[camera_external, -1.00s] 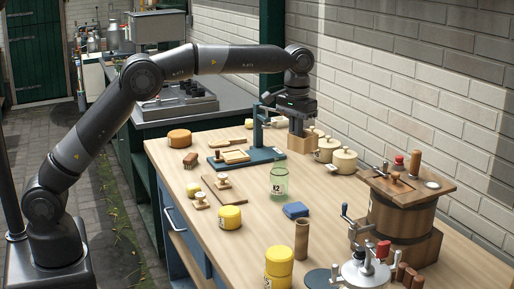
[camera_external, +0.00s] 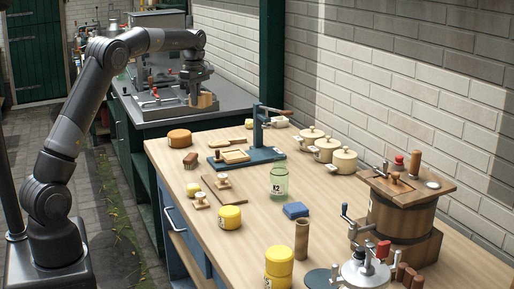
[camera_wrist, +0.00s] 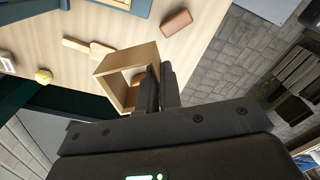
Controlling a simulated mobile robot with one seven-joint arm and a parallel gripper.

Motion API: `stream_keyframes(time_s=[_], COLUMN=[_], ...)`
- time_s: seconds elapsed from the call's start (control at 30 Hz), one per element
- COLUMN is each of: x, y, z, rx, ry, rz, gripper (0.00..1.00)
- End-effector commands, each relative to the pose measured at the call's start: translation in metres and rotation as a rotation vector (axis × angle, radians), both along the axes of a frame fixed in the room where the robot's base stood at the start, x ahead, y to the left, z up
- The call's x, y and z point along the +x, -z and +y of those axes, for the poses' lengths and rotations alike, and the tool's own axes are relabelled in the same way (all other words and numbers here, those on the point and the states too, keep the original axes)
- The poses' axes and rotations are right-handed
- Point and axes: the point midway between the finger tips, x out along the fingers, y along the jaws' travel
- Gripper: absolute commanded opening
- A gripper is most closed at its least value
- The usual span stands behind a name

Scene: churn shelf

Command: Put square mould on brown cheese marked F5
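The square mould (camera_external: 206,102) is an open wooden frame. My gripper (camera_external: 197,92) is shut on one of its walls and holds it in the air at the table's far-left end. The wrist view shows the mould (camera_wrist: 112,70) beside the dark fingers (camera_wrist: 158,88). A brown-orange round cheese (camera_external: 180,138) sits on the table's far-left corner, apart from the mould and nearer the camera. Its marking cannot be read. In the wrist view a small orange patch, probably this cheese, shows through the mould, mostly hidden.
Several cream pots (camera_external: 326,149) line the wall side. A grey counter with a tray (camera_external: 165,108) lies behind the table end.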

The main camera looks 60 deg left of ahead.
Motion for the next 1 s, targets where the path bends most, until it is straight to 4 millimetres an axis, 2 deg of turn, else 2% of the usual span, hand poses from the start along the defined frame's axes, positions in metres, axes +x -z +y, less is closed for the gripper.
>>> stream_keyframes(time_s=[0.1, 0.27, 0.5, 0.67, 0.77, 1.0], x=[-0.02, -0.039, -0.038, -0.039, -0.043, -0.055], y=[0.0, -0.001, 0.036, 0.052, 0.062, 0.095], z=[0.024, 0.045, 0.044, 0.048, 0.063, 0.116], rx=[-0.001, 0.0, -0.002, 0.0, 0.0, -0.002], ry=[-0.111, -0.22, -0.218, -0.218, -0.22, -0.22], rz=[-0.001, -0.002, 0.001, 0.0, 0.001, -0.001], gripper=[0.0, 0.0, 0.0, 0.0, 0.0, 0.0])
